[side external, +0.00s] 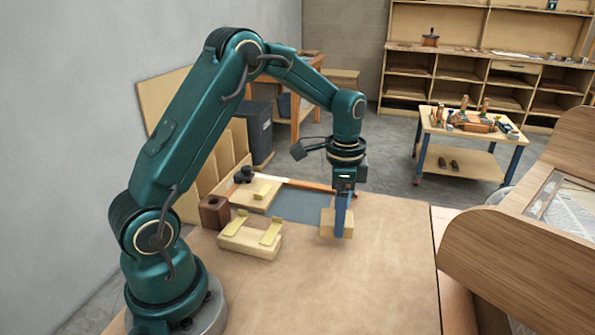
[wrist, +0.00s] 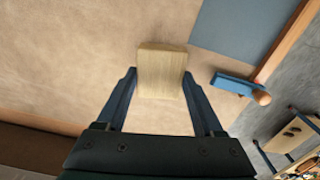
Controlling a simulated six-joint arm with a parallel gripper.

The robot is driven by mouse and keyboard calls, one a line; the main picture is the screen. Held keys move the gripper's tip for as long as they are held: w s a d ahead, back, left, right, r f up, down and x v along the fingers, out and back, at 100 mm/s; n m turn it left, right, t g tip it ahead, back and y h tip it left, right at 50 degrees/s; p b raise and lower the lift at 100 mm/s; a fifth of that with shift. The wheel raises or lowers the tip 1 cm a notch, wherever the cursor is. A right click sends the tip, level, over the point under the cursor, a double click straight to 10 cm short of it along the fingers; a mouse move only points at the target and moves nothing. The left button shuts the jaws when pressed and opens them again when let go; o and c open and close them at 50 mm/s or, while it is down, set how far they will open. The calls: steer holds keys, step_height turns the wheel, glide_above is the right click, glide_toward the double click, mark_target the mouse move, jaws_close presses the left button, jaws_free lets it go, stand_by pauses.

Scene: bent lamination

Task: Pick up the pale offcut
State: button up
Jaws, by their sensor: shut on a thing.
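The pale offcut (wrist: 161,76) is a light wooden block. In the wrist view it sits between the two blue fingers of my gripper (wrist: 160,85), which are shut on its sides. In the side view the offcut (side external: 327,222) shows partly behind a finger of my gripper (side external: 343,215), low over the workbench. I cannot tell whether it touches the bench top.
On the workbench (side external: 350,285), a pale wooden form with yellowish pieces (side external: 250,236) stands left of my gripper. A dark brown block (side external: 214,212) and a blue-grey mat (side external: 304,205) lie nearby. The bench front is clear.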

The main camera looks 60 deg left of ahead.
steer(key=s+a+r, duration=0.7)
steer(key=a, duration=0.2)
steer(key=shift+r, duration=0.4)
steer(key=shift+s+a, duration=0.1)
steer(key=o, duration=0.6)
steer(key=c, duration=0.6)
steer(key=a+f, duration=0.1)
steer(key=a, duration=0.3)
steer(key=a+f+m, duration=0.1)
steer(key=a, duration=0.3)
steer(key=a+f+m, duration=0.1)
steer(key=a+f, duration=0.1)
steer(key=a, duration=0.2)
steer(key=shift+w+a, duration=0.2)
steer(key=shift+a, duration=0.05)
steer(key=shift+f, duration=2.45)
